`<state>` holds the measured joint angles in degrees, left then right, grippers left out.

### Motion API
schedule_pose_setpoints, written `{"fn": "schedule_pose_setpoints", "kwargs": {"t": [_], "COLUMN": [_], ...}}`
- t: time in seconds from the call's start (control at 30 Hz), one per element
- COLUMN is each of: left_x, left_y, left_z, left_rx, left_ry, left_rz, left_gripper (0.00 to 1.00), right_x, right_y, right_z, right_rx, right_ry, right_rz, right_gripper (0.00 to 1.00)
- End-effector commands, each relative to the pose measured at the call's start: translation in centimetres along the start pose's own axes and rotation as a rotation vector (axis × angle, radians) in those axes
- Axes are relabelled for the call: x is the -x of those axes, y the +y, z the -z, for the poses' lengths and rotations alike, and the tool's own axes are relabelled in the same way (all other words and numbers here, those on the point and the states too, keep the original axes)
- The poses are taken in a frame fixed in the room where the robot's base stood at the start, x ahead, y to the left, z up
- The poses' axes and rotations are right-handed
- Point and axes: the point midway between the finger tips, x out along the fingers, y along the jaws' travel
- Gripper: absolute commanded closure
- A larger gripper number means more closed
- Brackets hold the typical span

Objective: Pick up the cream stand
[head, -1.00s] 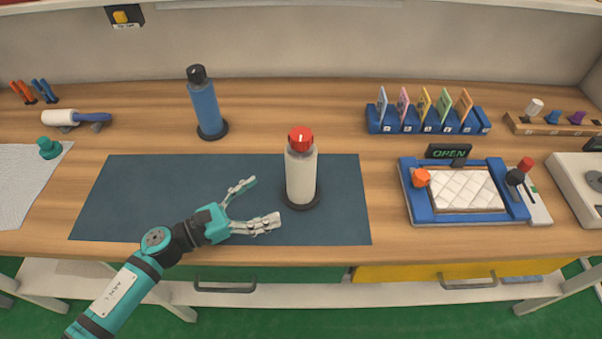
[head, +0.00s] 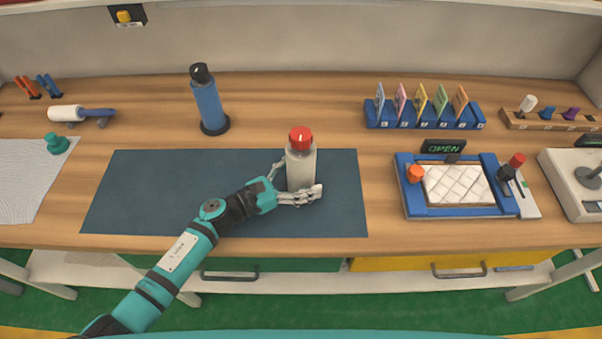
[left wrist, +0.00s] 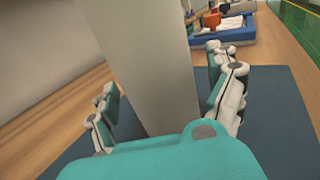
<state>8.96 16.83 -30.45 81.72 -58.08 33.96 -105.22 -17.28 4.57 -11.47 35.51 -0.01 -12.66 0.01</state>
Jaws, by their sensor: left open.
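The cream stand (head: 301,166) is an upright cream cylinder with a red top, standing on the dark blue mat (head: 150,190). My left gripper (head: 298,183) is at its lower body, with one finger in front of it and the other mostly hidden behind its left side. In the left wrist view the cream stand (left wrist: 145,60) rises between the two open fingers (left wrist: 165,95), with a gap visible at the sides. Its base is hidden by my gripper. My right gripper is not in view.
A blue stand (head: 208,104) with a black top is behind the mat. A blue tray (head: 410,203) with a white quilted pad is to the right, by a rack of coloured cards (head: 425,122). The mat's left part is clear.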

Motion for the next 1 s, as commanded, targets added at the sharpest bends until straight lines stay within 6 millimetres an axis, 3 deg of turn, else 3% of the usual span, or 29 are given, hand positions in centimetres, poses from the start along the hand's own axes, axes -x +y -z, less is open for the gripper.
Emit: {"fn": "schedule_pose_setpoints", "kwargs": {"t": [0.07, 0.7, 1.0], "left_x": [0.03, 0.07, -0.03], "left_y": [0.00, 0.00, 0.06], "left_z": [0.03, 0.01, -0.44], "left_rx": [0.000, 0.000, -0.002], "left_ry": [0.000, 0.000, -0.007], "left_rz": [0.000, 0.000, 0.001], "left_gripper": [0.11, 0.94, 0.96], "right_x": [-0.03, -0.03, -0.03], "right_y": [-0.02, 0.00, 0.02], "right_z": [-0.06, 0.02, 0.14], "right_rx": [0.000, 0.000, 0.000], "right_ry": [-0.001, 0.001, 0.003], "right_rz": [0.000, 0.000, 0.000], "right_gripper": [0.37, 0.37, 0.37]}}
